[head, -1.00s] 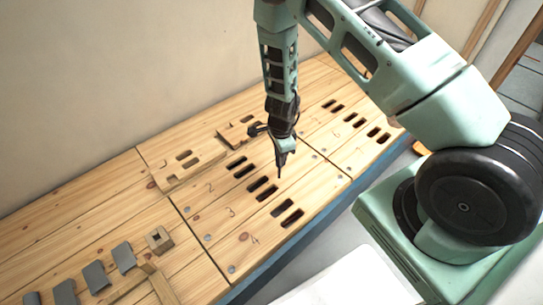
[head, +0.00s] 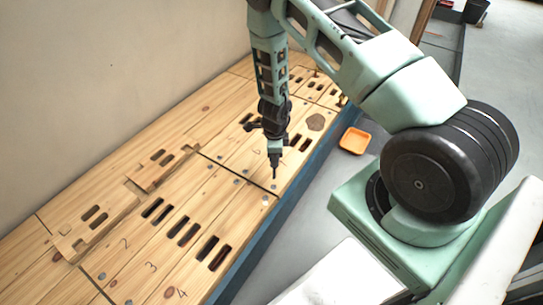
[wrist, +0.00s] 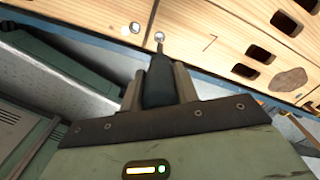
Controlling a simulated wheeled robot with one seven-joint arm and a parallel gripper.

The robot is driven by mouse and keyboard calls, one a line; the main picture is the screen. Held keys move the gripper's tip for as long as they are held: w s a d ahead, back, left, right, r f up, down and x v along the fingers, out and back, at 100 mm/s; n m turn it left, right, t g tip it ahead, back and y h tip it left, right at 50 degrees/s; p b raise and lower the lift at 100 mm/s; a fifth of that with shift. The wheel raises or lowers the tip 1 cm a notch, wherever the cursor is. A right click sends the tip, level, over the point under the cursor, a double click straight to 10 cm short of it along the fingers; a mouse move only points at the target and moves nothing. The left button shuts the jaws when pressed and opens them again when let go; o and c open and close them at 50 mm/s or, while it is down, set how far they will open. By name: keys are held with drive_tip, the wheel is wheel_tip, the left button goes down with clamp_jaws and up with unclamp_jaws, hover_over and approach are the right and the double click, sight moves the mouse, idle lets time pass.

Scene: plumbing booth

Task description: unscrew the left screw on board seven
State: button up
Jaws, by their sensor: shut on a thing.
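My gripper (head: 275,150) is shut on a dark screwdriver-like tool (wrist: 158,82), which points down at the front edge of the boards. In the wrist view the tool sits between the two brown jaws (wrist: 160,85). The board marked 7 (wrist: 225,50) lies right of a seam. Its left screw (wrist: 159,36), a round silver head, shows just beyond the tool tip; it also shows in the head view (head: 274,187) just below the tip. I cannot tell whether tip and screw touch.
A neighbouring screw (wrist: 135,27) sits across the seam, on the board marked 4 (head: 190,280). The boards have dark slots (head: 220,258). A loose slotted wooden piece (head: 160,168) lies at the back. An orange tray (head: 355,140) stands on the floor beyond the blue edge.

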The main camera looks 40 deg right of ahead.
sight(274, 177)
drive_tip(key=shift+f+b, duration=3.55)
drive_tip(key=n+b, duration=0.4)
drive_tip(key=n, duration=0.1)
drive_tip(key=shift+n, duration=0.3)
drive_tip(key=n+b, duration=0.3)
drive_tip(key=n, duration=0.7)
drive_tip(key=shift+r+p, duration=0.3)
drive_tip(key=n+p, duration=0.1)
drive_tip(key=n, duration=0.4)
drive_tip(key=shift+m+p, duration=0.6)
drive_tip(key=shift+m, duration=0.1)
